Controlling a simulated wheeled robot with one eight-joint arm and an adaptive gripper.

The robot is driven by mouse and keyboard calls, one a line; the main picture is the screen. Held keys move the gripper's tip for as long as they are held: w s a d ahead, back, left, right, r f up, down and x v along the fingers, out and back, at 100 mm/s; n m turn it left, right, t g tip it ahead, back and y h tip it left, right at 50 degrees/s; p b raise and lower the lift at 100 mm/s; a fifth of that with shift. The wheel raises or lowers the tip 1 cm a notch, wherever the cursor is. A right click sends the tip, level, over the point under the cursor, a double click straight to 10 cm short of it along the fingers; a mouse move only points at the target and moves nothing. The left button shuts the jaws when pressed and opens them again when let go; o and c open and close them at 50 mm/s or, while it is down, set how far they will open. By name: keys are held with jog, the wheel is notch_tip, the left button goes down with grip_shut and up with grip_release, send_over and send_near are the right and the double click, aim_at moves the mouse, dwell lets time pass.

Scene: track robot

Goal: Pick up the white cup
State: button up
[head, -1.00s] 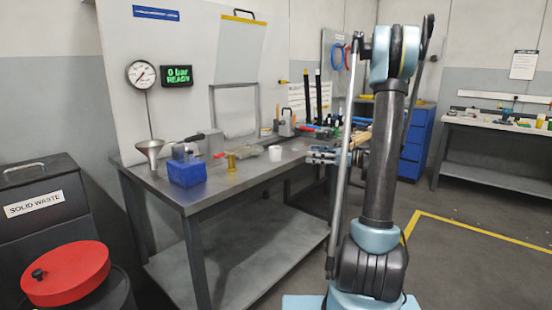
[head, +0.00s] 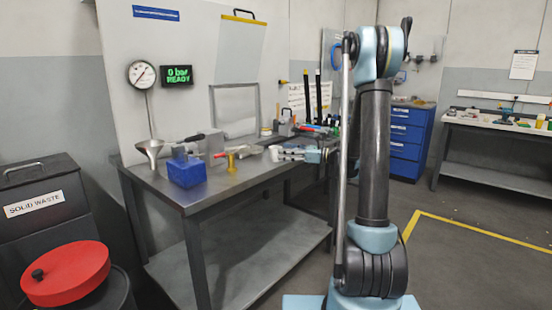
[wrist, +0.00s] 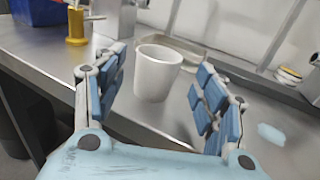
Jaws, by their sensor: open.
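The white cup (wrist: 157,78) stands upright on the grey metal bench (wrist: 50,45). In the wrist view it sits between the two blue-padded fingers of my gripper (wrist: 158,68), near their tips, with visible gaps on both sides. My gripper is open and empty. In the head view my gripper (head: 284,153) reaches in over the bench from the right. The cup is hard to make out there, small and partly covered by the fingers.
A blue box (head: 187,172), a brass spool-like piece (head: 230,162) and a metal funnel (head: 150,150) stand on the bench to the left. Tools and bottles crowd its far right. A small round stack (wrist: 288,75) lies right of the cup in the wrist view.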

aim_at(275, 151)
jog(key=x, duration=0.5)
jog(key=shift+s+f, duration=0.1)
jog(key=c, duration=1)
